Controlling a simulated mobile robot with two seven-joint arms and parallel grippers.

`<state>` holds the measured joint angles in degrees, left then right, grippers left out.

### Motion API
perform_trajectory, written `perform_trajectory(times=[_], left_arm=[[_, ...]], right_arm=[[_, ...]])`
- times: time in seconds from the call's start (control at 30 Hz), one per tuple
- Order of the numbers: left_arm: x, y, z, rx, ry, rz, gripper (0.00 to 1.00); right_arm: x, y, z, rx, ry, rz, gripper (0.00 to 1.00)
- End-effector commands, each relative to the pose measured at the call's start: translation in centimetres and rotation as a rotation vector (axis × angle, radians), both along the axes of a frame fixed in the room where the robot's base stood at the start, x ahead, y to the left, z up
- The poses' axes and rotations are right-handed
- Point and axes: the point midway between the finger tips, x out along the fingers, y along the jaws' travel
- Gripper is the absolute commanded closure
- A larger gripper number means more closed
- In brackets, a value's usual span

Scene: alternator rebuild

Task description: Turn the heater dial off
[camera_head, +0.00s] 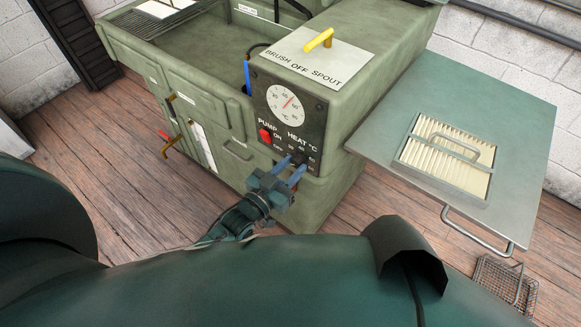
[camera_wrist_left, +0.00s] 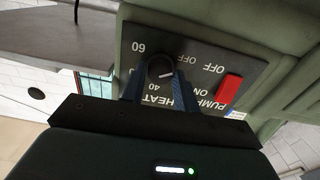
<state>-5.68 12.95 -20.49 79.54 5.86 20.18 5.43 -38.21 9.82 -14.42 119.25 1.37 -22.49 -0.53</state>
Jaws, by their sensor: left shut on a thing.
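The heater dial is a round black knob (camera_wrist_left: 160,69) with a white pointer line, on the dark control panel under the word HEAT. In the wrist view, numbers such as 40 and 60 and the word OFF stand around it. My left gripper (camera_head: 293,167) is at the lower part of the panel, its blue fingers on either side of the dial. The fingers (camera_wrist_left: 155,84) are shut on the dial and hide part of its scale. In the head view the dial is mostly hidden by the fingers. My right gripper is not in view.
A red pump switch (camera_head: 265,136) sits left of the dial, close to my fingers. A temperature gauge (camera_head: 283,103) is above. A yellow lever (camera_head: 319,40) stands on the top plate. A side shelf (camera_head: 520,110) with a filter (camera_head: 445,160) juts out right.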

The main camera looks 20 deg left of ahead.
Motion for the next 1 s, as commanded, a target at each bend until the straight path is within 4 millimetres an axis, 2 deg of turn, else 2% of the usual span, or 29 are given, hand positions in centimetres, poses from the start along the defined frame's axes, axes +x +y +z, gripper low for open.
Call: perform_trajectory(times=[0.03,0.07,0.3,0.53,0.67,0.77,1.0], left_arm=[[0.0,0.0,0.0,-0.001,0.0,0.0,0.93],[0.0,0.0,0.0,-0.001,0.0,0.0,0.68],[0.0,0.0,0.0,0.0,0.0,0.0,0.48],[0.0,0.0,0.0,0.0,0.0,0.0,0.48],[-0.8,0.3,0.0,0.0,0.0,0.0,0.48],[-2.2,0.8,-0.1,0.001,0.002,0.001,0.48],[-7.3,2.6,-0.1,0.001,0.004,0.0,0.48]], right_arm=[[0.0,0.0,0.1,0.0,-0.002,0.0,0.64],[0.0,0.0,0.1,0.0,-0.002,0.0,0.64],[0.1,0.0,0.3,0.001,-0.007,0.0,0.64],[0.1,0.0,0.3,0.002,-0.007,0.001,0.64],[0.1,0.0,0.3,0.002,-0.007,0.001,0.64],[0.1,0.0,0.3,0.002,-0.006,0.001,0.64],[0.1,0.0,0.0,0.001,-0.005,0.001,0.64]])
